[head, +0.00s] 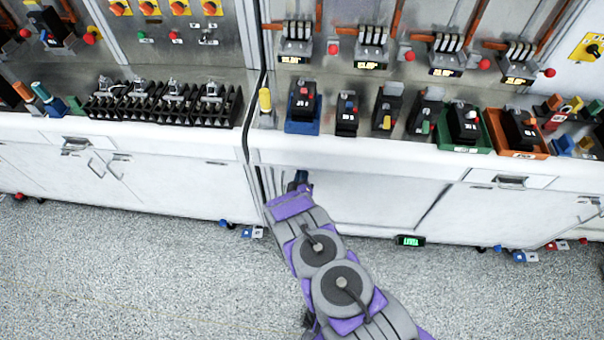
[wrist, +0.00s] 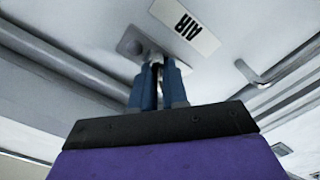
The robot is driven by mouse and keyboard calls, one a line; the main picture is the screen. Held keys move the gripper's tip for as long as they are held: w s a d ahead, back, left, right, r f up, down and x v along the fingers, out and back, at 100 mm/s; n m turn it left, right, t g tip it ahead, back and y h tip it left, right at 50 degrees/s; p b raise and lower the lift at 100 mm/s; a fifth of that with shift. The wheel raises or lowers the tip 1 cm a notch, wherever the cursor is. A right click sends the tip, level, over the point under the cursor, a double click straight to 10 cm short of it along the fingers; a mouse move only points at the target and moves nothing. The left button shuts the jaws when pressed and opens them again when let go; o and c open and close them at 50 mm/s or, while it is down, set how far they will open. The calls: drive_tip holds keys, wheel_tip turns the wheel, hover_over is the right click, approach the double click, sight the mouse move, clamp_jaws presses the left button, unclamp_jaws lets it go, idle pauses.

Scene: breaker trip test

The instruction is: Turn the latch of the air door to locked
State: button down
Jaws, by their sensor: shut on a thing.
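The air door (head: 370,200) is a white cabinet front below the bench. In the wrist view its white AIR label (wrist: 185,25) appears upside down, just right of the latch. The latch (wrist: 133,46) has a grey plate, and its turning part is mostly hidden behind my fingers. My gripper (wrist: 158,72) has blue fingers, close together and shut on the latch part at the door surface. In the head view my gripper (head: 300,178) is at the door's upper left, largely hidden by my purple and grey arm. I cannot tell the latch's angle.
A bar handle (wrist: 275,72) stands out to the right of the label. Above the door, the bench holds several breakers, including one in a blue tray (head: 303,127) and one in a green tray (head: 443,133). A small green-lit display (head: 410,241) is near the floor. The grey floor (head: 150,280) is mostly clear.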

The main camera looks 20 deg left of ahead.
drive_tip(key=shift+a+n+b, duration=0.15)
drive_tip(key=shift+n+b, duration=0.25)
drive_tip(key=shift+n, duration=1.7)
drive_tip(key=shift+a+n+b, duration=0.15)
drive_tip(key=shift+n+b, duration=0.2)
drive_tip(key=shift+n, duration=1.75)
drive_tip(key=shift+s, duration=0.1)
drive_tip(key=c, duration=1.1)
unclamp_jaws()
drive_tip(key=shift+a+f, duration=0.15)
drive_tip(key=shift+f, duration=0.05)
drive_tip(key=shift+c, duration=0.2)
drive_tip(key=shift+d, duration=0.2)
drive_tip(key=p+v, duration=0.3)
drive_tip(key=v, duration=1.4)
